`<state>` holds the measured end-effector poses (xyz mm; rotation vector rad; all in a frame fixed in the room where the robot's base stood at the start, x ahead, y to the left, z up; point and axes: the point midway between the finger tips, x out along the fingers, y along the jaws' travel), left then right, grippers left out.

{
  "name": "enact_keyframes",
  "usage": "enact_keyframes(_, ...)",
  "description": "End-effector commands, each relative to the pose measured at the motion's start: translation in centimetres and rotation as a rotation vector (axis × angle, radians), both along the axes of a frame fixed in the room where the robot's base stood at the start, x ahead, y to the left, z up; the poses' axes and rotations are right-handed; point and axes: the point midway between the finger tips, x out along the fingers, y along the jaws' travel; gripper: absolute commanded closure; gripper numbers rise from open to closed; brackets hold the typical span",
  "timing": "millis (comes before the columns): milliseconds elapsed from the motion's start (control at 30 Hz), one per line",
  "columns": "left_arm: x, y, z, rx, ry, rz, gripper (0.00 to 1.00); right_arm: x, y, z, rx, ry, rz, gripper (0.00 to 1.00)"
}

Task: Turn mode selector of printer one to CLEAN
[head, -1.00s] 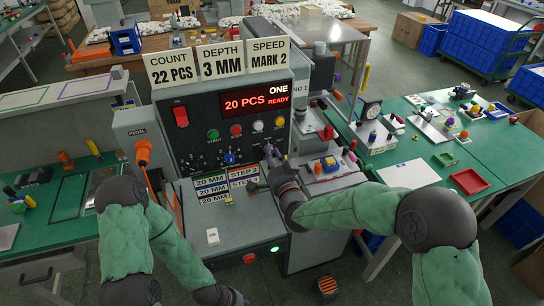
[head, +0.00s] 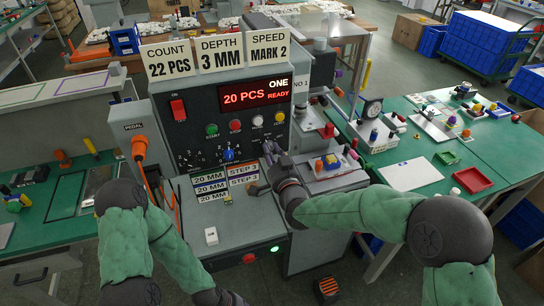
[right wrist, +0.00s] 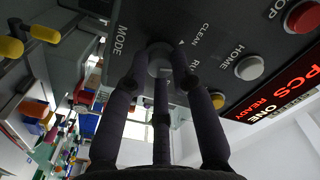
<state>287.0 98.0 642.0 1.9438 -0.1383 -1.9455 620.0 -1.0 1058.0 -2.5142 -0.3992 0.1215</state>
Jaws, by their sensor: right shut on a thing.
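Printer one (head: 217,118) stands in front of me, its dark control panel marked ONE and showing "20 PCS READY". My right gripper (head: 270,150) is at the lower right of that panel. In the right wrist view its dark fingers (right wrist: 162,75) are shut on the mode selector, a round grey knob (right wrist: 160,52). The label MODE is beside the knob, and CLEAN and a run label, partly cut by a finger, are on its other side. A small white triangle is by CLEAN. The fingers hide much of the knob, so I cannot tell where it points. My left gripper is out of view.
A blue dial (head: 228,155) and several coloured buttons sit left of and above my right gripper. Step cards (head: 210,187) lie on the sloped front below. A green table (head: 490,150) with small parts stands at right.

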Motion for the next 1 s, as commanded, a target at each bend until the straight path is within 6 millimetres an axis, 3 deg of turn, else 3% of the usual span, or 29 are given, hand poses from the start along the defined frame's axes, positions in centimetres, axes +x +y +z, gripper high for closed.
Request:
enact_keyframes(500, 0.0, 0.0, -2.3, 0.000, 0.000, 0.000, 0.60, -0.1, 0.1, -0.4, -0.438, -0.138, 0.002, 1.00)
enact_keyframes(1000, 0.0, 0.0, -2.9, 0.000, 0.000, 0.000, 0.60, -0.1, 0.1, -0.3, -0.638, -0.201, 0.003, 1.00)
